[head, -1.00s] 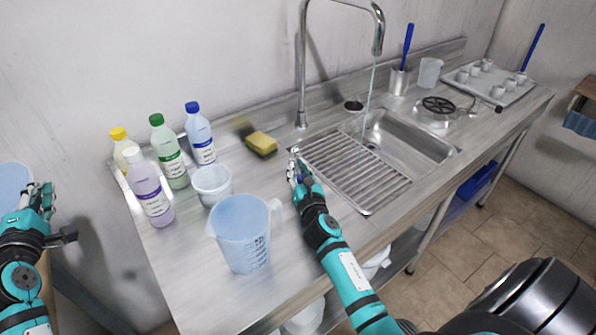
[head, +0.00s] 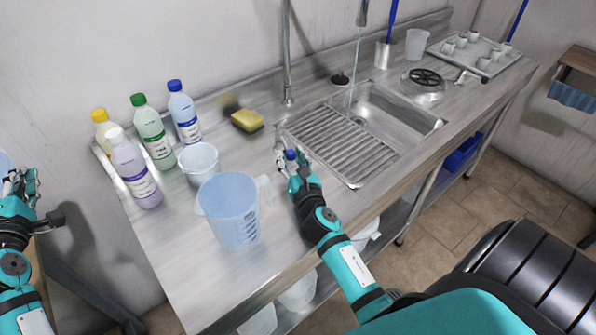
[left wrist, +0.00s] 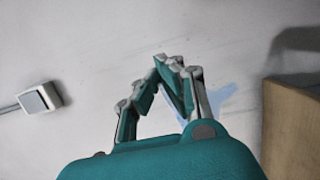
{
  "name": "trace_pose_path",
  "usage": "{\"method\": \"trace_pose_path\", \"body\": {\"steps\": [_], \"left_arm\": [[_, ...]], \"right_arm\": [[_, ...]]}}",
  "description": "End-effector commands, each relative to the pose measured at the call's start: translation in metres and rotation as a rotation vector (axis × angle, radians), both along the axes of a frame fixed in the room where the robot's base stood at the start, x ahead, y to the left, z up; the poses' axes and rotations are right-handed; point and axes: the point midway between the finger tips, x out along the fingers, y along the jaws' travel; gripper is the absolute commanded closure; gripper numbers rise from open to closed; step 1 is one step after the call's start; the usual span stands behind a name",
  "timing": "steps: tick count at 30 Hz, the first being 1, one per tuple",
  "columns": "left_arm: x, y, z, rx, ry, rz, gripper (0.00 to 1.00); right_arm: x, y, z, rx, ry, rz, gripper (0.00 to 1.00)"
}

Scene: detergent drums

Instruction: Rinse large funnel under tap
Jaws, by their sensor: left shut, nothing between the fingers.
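A running tap (head: 362,12) sends a thin stream of water into the steel sink basin (head: 395,112). A pale blue thing (head: 4,163) is cut off by the left edge of the head view. A pale blue patch (left wrist: 222,98) also shows behind the fingers in the left wrist view. I cannot tell whether either is the large funnel. My left gripper (head: 22,182) is shut and empty beside the pale blue thing; its fingertips meet in the left wrist view (left wrist: 168,62). My right gripper (head: 287,157) is over the counter at the drainboard's left edge; its fingers are unclear.
A blue jug (head: 232,212), a small white tub (head: 198,163) and several bottles (head: 152,135) stand on the left counter. A yellow sponge (head: 247,121) lies behind. The ribbed drainboard (head: 335,140) is clear. A tray of small cups (head: 480,52) sits at the far right.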

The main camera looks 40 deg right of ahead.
Motion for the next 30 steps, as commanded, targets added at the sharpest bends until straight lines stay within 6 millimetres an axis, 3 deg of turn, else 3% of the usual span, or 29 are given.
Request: {"method": "trace_pose_path", "body": {"steps": [3, 10, 30], "left_arm": [[0.000, 0.000, 0.000, 0.000, -0.001, 0.000, 1.00], [0.000, 0.000, 0.000, 0.000, -0.001, 0.000, 1.00], [0.000, 0.000, 0.000, 0.000, -0.001, 0.000, 1.00]], "right_arm": [[-0.026, 0.007, -0.001, 0.002, 0.002, -0.002, 0.66], [-0.058, 0.016, -0.001, 0.001, 0.001, -0.003, 0.66], [-0.065, 0.018, 0.000, 0.001, -0.001, -0.003, 0.66]]}}
